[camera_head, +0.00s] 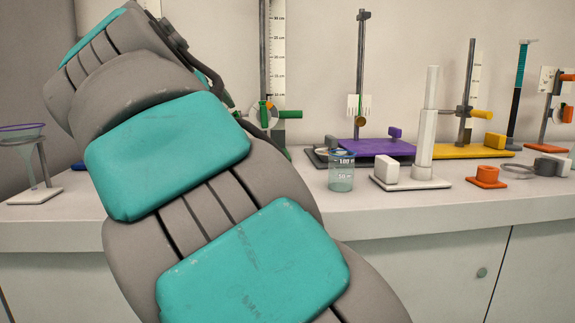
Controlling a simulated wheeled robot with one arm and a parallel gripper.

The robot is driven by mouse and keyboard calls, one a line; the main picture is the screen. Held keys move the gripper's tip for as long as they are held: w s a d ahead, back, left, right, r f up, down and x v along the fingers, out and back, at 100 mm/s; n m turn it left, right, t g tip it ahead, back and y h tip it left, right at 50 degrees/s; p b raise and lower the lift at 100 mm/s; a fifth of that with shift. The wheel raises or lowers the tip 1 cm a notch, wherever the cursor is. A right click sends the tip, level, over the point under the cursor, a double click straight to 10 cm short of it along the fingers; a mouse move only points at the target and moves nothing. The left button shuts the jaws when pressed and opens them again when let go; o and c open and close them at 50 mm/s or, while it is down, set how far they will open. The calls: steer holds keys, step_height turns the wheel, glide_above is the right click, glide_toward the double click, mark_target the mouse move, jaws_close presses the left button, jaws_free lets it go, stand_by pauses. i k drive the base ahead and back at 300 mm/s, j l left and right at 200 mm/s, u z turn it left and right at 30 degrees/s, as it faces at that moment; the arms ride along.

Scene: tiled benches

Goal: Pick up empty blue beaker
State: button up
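One beaker (341,172) stands upright on the white bench, right of my arm and near the bench's front part. It is clear with a blue rim and white volume marks. It looks empty, though its glass is slightly tinted. My grey and teal arm fills the left and middle of the view. My gripper is not in view, so I cannot see whether it holds anything.
White blocks and a white column on a plate (436,184) stand just right of the beaker. Purple (374,147) and yellow (460,151) stand bases are behind. An orange block (486,179) lies further right. A glass funnel on a stand (25,150) is at far left.

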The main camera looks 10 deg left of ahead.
mark_target(340, 171)
steer(key=k+l, duration=0.1)
steer(key=k, duration=0.9)
